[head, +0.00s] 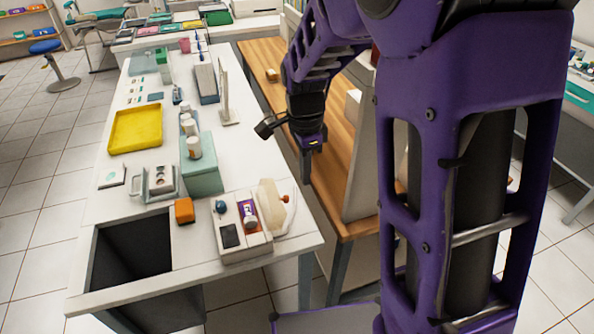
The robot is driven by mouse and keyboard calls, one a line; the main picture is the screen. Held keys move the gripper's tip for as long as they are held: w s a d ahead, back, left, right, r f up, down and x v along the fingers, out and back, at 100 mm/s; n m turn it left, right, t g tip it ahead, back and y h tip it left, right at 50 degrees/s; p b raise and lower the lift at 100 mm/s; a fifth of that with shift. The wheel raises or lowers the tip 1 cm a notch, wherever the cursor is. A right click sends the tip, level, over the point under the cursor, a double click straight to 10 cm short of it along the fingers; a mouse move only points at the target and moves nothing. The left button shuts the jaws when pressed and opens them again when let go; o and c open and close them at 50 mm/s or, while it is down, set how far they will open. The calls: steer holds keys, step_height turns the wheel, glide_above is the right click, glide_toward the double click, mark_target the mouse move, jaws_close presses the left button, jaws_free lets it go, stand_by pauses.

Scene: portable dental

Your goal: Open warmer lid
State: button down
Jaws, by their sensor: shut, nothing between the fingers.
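I cannot tell for sure which thing is the warmer. A small grey-white device (159,182) with round openings on its face stands on the white table, left of a pale green box; it may be the warmer, and its lid's state is too small to tell. A white unit (242,240) with a dark panel and a purple-and-white item on top stands near the table's front right corner. My gripper (305,170) points down, shut and empty, right of the white table and over the wooden bench, apart from both devices.
The white table (95,215) also carries a yellow tray (135,129), the green box (201,172) with bottles, an orange block (184,211) and an upright white panel (224,97). A dark open bin (130,248) sits at its front left. The wooden bench (262,62) runs along the right.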

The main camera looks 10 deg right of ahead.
mark_target(275, 204)
step_height(275, 204, down, 8)
steer(key=shift+r+b, duration=0.1)
steer(key=shift+b, duration=0.45)
steer(key=shift+s+a+r, duration=0.1)
steer(key=shift+a+r, duration=0.2)
steer(key=shift+a, duration=0.3)
steer(key=shift+s+a+r, duration=0.1)
steer(key=shift+a+r, duration=0.15)
steer(key=shift+a, duration=0.4)
steer(key=shift+s+a+r, duration=0.1)
steer(key=shift+a+r, duration=0.2)
steer(key=shift+a, duration=0.3)
